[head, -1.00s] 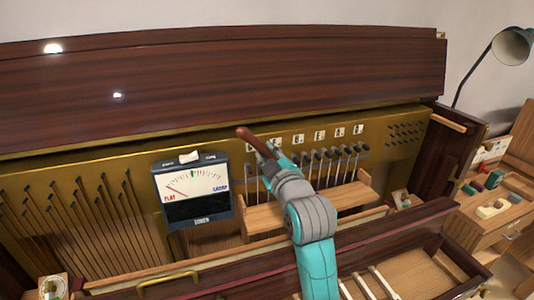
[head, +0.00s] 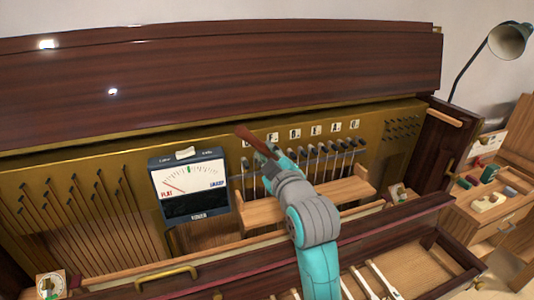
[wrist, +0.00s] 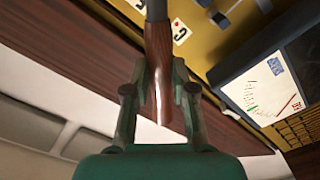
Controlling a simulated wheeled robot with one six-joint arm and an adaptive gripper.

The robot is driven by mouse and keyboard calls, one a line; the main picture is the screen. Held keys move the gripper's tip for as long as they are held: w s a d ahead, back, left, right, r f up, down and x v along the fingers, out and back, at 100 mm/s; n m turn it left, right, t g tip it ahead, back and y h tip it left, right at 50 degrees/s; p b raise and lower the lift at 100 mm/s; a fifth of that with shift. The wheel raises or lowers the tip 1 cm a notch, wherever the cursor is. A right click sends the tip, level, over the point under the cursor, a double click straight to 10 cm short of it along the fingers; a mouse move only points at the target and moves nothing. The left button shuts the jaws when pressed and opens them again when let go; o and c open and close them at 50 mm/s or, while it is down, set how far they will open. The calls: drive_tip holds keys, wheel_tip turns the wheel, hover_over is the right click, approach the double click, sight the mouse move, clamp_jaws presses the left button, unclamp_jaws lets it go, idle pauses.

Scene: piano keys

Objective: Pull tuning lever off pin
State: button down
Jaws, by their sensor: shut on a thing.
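The tuning lever has a reddish-brown wooden handle (head: 249,138), which slants up and left out of my gripper (head: 268,159) in the head view. In the wrist view my gripper (wrist: 158,72) is shut around the lever's handle (wrist: 157,48), one finger on each side. A grey metal shaft (wrist: 156,10) leads from the handle out of the top of that view. The lever's far end is hidden, so I cannot tell if it sits on a pin. A row of dark-topped tuning pins (head: 330,151) stands beside my gripper under letter labels (head: 315,131).
A tuning meter (head: 189,187) marked flat and sharp stands left of my arm, and shows at right in the wrist view (wrist: 268,92). A wooden rail (head: 345,190) runs below the pins. The dark raised lid (head: 220,80) is behind. A desk lamp (head: 508,42) stands at right.

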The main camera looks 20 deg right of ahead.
drive_tip(key=shift+s, duration=3)
